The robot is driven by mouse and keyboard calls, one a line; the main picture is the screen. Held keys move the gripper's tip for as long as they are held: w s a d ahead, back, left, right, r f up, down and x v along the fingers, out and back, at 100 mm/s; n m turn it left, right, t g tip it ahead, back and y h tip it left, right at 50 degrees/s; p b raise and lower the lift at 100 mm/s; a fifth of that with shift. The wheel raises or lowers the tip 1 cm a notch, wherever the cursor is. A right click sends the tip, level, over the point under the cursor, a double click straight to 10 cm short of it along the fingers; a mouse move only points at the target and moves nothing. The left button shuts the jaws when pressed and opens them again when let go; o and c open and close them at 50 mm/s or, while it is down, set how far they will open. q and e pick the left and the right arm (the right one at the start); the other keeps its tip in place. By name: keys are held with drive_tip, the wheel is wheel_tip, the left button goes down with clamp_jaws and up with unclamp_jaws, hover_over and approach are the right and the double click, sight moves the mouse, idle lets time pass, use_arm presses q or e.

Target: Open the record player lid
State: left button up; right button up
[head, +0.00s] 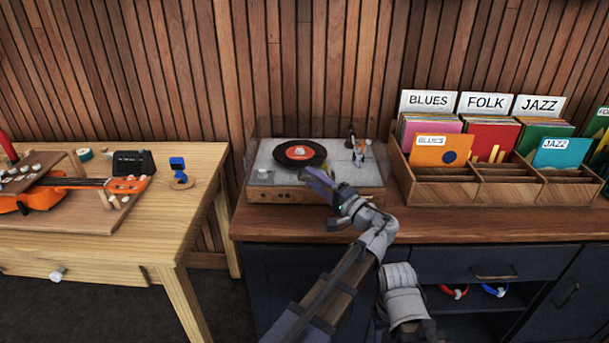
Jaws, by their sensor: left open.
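The record player (285,194) stands on the dark-topped wooden cabinet against the slatted wall. It has a wooden base, a pale deck and a black record with an orange label (300,153). Its lid (262,140) is clear, with faint edges around and above the deck; I cannot tell exactly how far it is raised. My left gripper (319,184) is open and empty at the player's front edge, right of its middle. It hides part of the front; whether it touches the lid is unclear. My right gripper does not show.
A wooden record crate (438,192) with BLUES, FOLK and JAZZ dividers stands close on the right. A light wooden table (150,235) with an orange ukulele (45,196) is on the left, across a gap. The cabinet top (480,224) is clear along its front.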

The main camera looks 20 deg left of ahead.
use_arm(q)
drive_tip(key=shift+d, duration=0.15)
clamp_jaws()
idle(1.3)
